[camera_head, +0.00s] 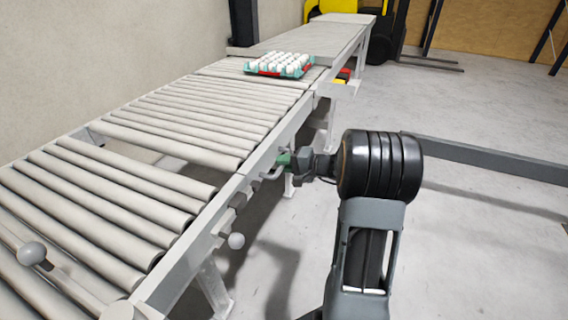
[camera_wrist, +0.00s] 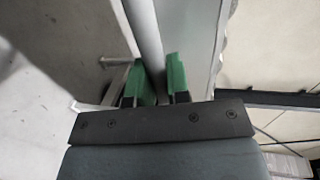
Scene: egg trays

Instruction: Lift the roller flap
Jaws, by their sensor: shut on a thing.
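The roller flap appears as a part of the grey roller conveyor (camera_head: 110,205), lying about level with the rest; its exact ends are hard to tell. A light grey handle bar (camera_head: 270,174) sticks out from the conveyor's side rail near a wider gap between rollers. My gripper (camera_head: 284,159), with green fingertips, is at this handle from the right side. In the wrist view my gripper (camera_wrist: 159,74) has its two green fingers on either side of the pale grey bar (camera_wrist: 146,30), shut on it. The bar's grasped part is partly hidden by the fingers.
A teal and red tray of white eggs (camera_head: 280,65) sits farther up the conveyor. Ball-ended knobs (camera_head: 236,241) stick out near the front. A grey floor rail (camera_head: 490,160) runs to the right. A yellow vehicle (camera_head: 345,8) stands at the back. The floor right of the conveyor is mostly open.

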